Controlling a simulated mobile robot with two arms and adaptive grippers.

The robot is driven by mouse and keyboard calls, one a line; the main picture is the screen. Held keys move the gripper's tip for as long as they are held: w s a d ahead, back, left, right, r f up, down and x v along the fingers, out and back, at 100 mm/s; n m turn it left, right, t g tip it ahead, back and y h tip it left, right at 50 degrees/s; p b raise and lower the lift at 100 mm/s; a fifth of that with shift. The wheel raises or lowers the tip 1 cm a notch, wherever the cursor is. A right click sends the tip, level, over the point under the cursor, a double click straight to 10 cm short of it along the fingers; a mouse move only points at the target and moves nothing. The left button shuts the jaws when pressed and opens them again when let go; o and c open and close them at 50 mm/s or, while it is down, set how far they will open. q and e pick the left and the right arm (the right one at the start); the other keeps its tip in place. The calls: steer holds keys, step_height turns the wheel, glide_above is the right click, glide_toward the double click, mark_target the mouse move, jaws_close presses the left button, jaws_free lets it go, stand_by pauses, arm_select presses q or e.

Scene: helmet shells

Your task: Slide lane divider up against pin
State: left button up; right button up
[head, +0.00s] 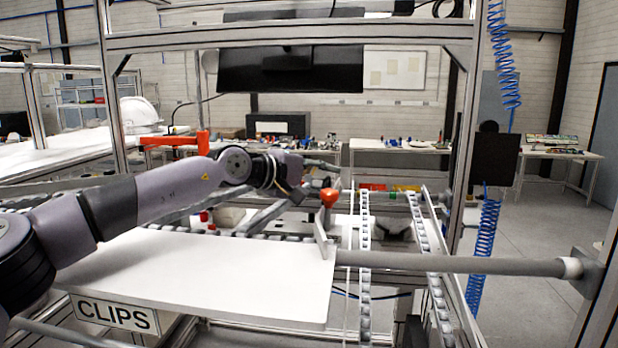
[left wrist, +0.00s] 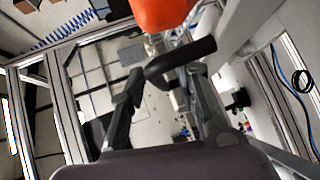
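My left gripper (head: 296,186) hangs above the back right corner of the white board in the head view, just left of an orange-red knob (head: 328,197). In the left wrist view its fingers (left wrist: 166,80) stand apart, and I see nothing clamped between them. The orange knob (left wrist: 160,12) shows at the top of that view, beyond the fingertips. A dark round-ended bar (left wrist: 182,59) crosses near the tips. Below the knob in the head view is a thin grey upright plate (head: 322,238), perhaps the lane divider. I cannot pick out the pin for certain. My right gripper is not visible.
The white board (head: 200,270) is bare, with a CLIPS label (head: 115,314) at its front. A grey horizontal bar (head: 455,263) runs right from it, across roller tracks (head: 365,275). Frame posts (head: 465,130) stand behind. An orange bracket (head: 175,141) is behind my left arm.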

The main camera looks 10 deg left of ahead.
arm_select(q)
steer(key=v, duration=1.1)
steer(key=shift+s+a+r, duration=0.1)
steer(key=shift+s+a, duration=0.05)
